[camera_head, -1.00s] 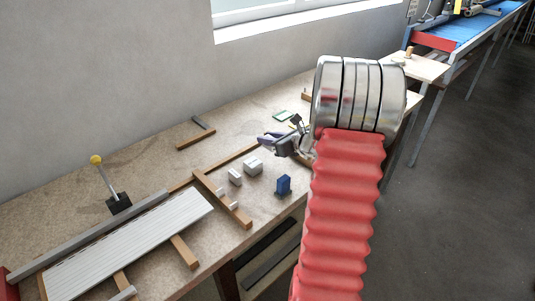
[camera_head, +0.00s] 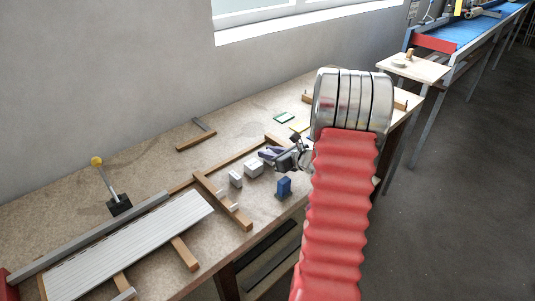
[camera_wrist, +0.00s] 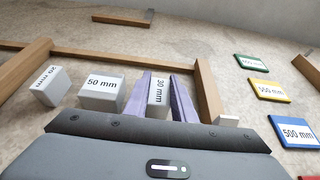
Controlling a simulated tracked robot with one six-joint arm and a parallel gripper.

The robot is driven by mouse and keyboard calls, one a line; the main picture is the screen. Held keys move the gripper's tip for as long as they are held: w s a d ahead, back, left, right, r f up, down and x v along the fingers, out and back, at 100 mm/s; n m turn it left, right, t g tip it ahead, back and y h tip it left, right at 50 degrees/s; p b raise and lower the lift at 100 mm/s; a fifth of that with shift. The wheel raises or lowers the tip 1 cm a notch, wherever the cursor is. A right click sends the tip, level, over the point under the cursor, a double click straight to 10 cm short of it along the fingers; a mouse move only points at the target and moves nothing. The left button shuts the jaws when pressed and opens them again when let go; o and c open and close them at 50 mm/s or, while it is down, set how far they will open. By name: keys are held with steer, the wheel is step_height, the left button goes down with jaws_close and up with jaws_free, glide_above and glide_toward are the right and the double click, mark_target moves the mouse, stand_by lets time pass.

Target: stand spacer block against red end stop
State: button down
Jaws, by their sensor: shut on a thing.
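My gripper (camera_wrist: 159,100) has its purple fingers shut on the white spacer block marked 30 mm (camera_wrist: 158,92) in the wrist view. In the head view my gripper (camera_head: 268,154) is low over the bench, and the held block cannot be made out. The 50 mm block (camera_wrist: 101,87) stands left of the fingers, and the 20 mm block (camera_wrist: 49,91) is further left. They also show in the head view as two white blocks (camera_head: 253,168) and (camera_head: 235,179). The red end stop (camera_head: 9,284) is at the lower left corner, partly cut off by the frame edge.
A grey ribbed shutter profile (camera_head: 130,246) lies along a grey rail (camera_head: 95,236) near the red stop. A lever with a yellow knob (camera_head: 97,161) stands behind it. A blue object (camera_head: 284,187) stands by the front edge. Blue (camera_wrist: 297,131) and yellow (camera_wrist: 270,90) cards lie right.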

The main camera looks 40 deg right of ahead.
steer(key=shift+f, duration=0.15)
steer(key=c, duration=1.5)
jaws_free()
steer(key=v, duration=1.3)
steer(key=shift+s+d+r, duration=0.15)
steer(key=shift+s+r, duration=0.05)
steer(key=shift+s, duration=0.1)
